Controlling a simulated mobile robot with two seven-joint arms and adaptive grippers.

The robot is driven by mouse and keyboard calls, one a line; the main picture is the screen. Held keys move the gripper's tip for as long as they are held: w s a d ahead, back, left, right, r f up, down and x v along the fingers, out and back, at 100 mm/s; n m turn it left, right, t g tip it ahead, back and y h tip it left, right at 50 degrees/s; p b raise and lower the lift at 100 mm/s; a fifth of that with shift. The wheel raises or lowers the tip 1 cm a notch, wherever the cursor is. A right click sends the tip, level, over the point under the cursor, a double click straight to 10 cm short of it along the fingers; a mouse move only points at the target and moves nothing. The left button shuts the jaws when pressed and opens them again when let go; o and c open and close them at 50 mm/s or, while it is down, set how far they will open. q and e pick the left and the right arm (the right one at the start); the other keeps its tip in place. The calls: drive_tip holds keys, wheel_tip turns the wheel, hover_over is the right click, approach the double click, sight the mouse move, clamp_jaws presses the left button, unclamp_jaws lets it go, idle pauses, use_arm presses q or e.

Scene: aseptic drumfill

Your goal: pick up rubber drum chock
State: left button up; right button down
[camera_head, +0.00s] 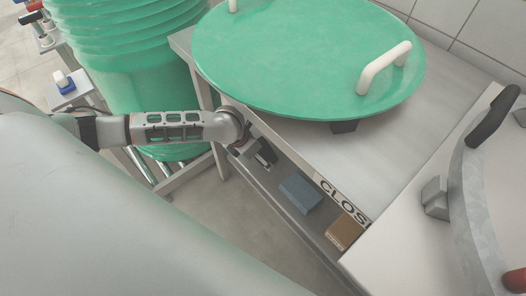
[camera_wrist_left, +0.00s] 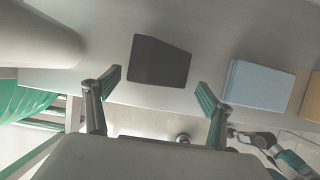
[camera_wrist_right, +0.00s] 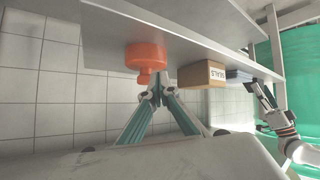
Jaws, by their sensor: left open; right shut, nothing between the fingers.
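The rubber drum chock (camera_wrist_left: 157,62) is a dark wedge-like block on a grey shelf in the left wrist view. My left gripper (camera_wrist_left: 160,84) is open, with one finger on either side of the chock's near end; I see gaps and no clear contact. In the head view my left gripper (camera_head: 262,158) is over the narrow shelf below the worktop, and I cannot clearly separate the chock from the dark fingers there. My right gripper (camera_wrist_right: 157,92) is shut and empty in the right wrist view, away from the chock.
A blue block (camera_head: 300,194) and a brown box (camera_head: 344,231) lie along the shelf (camera_head: 283,198). A green lid (camera_head: 300,55) with white handles rests above on the worktop (camera_head: 440,100). An orange object (camera_wrist_right: 147,57) is just beyond my right fingertips.

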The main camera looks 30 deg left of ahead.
use_arm(q)
drive_tip(key=shift+w+d+f, duration=0.2)
drive_tip(key=shift+w+d, duration=0.1)
drive_tip(key=shift+w, duration=0.4)
drive_tip(key=shift+w+f+b, duration=0.3)
drive_tip(key=shift+f+b, duration=0.05)
drive_tip(key=shift+f, duration=0.15)
drive_tip(key=shift+r, duration=0.1)
drive_tip(key=c, duration=1.4)
drive_tip(key=shift+o, duration=0.2)
drive_tip(key=shift+r, duration=0.1)
